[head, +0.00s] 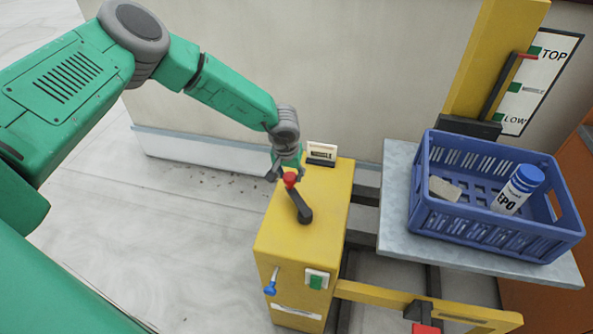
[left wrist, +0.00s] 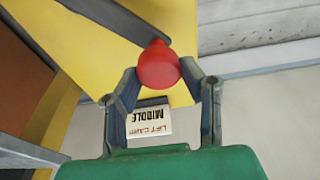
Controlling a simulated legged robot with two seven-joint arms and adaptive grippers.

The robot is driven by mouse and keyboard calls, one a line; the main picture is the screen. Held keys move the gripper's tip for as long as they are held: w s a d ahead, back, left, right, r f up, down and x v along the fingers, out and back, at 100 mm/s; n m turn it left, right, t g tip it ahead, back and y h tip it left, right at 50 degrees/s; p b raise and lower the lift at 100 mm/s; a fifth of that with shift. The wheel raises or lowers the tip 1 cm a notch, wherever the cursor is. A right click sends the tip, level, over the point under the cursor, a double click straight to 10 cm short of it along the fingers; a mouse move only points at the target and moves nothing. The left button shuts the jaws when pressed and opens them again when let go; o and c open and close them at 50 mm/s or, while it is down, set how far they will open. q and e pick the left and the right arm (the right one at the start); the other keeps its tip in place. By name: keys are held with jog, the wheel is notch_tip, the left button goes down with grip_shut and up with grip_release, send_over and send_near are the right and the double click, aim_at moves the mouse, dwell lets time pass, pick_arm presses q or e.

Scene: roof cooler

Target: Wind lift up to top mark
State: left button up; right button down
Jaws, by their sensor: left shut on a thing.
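My left gripper (head: 286,170) is shut on the red knob (head: 290,180) of the black crank (head: 303,212) on top of the yellow winch box (head: 262,235). In the left wrist view the red knob (left wrist: 158,66) sits between the two fingers. The lift platform (head: 395,205) carries a blue crate (head: 480,232). A red pointer (head: 528,57) beside the yellow mast (head: 485,70) shows near the TOP line of the mark board (head: 540,85), though the angle makes its exact level hard to tell. My right gripper is out of view.
A white card stands in a black holder (head: 320,161) behind the crank; in the left wrist view the card (left wrist: 150,118) reads MIDDLE. The crate holds a blue-capped white bottle (head: 512,195) and a pale block (head: 445,189). A blue-tipped lever (head: 270,288) and green button (head: 316,282) are on the box front.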

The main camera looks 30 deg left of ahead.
pick_arm(q)
jog(key=shift+s+a, duration=0.1)
jog(key=shift+a, duration=0.55)
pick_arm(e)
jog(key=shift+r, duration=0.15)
pick_arm(q)
jog(key=shift+s+a, duration=0.1)
jog(key=shift+s, duration=0.1)
jog(key=o, duration=1.3)
jog(key=shift+s+a+p, duration=0.1)
jog(key=shift+s+p, duration=0.1)
jog(key=shift+p, duration=0.1)
jog(key=shift+c, duration=0.2)
jog(key=shift+s+f, duration=0.1)
jog(key=shift+f, duration=0.05)
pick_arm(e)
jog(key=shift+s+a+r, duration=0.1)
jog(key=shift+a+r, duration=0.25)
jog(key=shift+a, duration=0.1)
pick_arm(q)
jog(key=shift+d, duration=0.35)
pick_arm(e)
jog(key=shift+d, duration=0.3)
pick_arm(q)
jog(key=shift+r, duration=0.2)
